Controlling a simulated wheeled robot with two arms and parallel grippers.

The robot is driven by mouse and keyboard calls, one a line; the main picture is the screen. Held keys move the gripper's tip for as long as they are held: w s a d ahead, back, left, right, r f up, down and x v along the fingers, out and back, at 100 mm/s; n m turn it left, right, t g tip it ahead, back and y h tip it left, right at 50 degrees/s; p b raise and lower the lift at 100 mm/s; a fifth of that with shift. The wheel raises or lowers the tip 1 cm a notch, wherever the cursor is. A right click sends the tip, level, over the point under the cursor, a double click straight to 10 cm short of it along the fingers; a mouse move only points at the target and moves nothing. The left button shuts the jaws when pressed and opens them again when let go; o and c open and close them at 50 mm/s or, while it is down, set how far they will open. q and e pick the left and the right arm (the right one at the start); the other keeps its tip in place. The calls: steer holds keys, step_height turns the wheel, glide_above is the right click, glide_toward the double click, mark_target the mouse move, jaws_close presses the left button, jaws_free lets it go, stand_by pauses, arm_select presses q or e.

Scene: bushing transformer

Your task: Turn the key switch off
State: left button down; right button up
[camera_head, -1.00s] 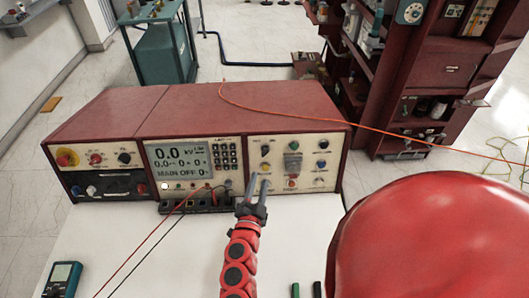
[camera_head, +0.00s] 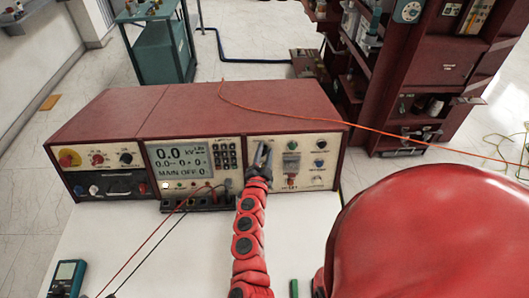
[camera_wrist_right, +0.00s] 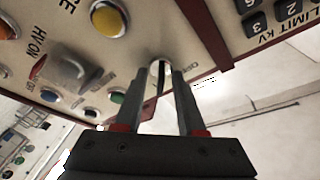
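The red test console (camera_head: 225,103) stands on the white table (camera_head: 120,230). Its right-hand front panel (camera_head: 325,149) carries coloured buttons, lamps and a switch with a clear guard. My right gripper (camera_head: 263,148) reaches the upper left of this panel. In the right wrist view, a round silver fitting with a dark slot, apparently the key switch (camera_wrist_right: 158,70), sits between the fingertips of my right gripper (camera_wrist_right: 157,78). The fingers are apart on either side of it; contact is unclear. In the head view the gripper hides the switch. My left gripper is not in view.
A yellow button (camera_wrist_right: 108,18) and a guarded switch (camera_wrist_right: 70,70) are close to the fingers on the panel. Red and black leads (camera_head: 150,240) run from the console's lower front. A meter (camera_head: 66,278) lies at the table's front left.

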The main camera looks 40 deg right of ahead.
jaws_close()
